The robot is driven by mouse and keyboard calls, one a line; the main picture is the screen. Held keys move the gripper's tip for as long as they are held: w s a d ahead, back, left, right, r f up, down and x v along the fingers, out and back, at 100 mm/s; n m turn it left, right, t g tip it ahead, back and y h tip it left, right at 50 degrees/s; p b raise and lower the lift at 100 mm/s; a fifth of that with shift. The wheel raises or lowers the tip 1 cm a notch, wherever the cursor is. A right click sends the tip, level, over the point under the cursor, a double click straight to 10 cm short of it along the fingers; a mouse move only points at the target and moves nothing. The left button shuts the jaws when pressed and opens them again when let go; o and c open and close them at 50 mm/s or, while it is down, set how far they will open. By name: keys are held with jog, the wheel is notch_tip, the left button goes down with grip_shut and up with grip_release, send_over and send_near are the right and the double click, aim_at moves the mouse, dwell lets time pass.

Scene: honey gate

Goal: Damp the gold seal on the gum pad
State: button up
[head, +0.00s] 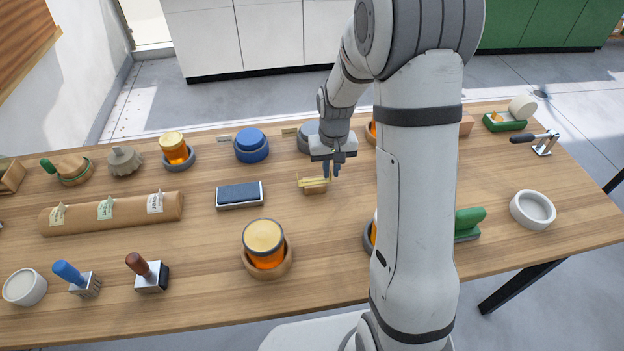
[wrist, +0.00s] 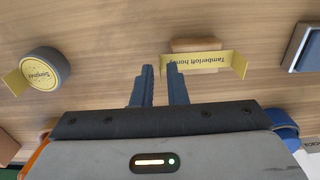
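A round gold disc with dark lettering, which looks like the gold seal (wrist: 41,69), lies on a dark grey round piece with a yellow tab in the wrist view. My arm appears to hide it in the head view. My gripper (head: 331,168) is open, its two fingers (wrist: 160,75) apart with nothing between them.
An amber jar (head: 265,246) stands in a wooden ring at the front. Two stamps with blue (head: 68,271) and brown (head: 138,264) handles stand front left.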

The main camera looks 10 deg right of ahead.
grip_shut()
notch_tip(320, 180, up, 8)
jog(key=p, duration=0.5)
dwell(0.7)
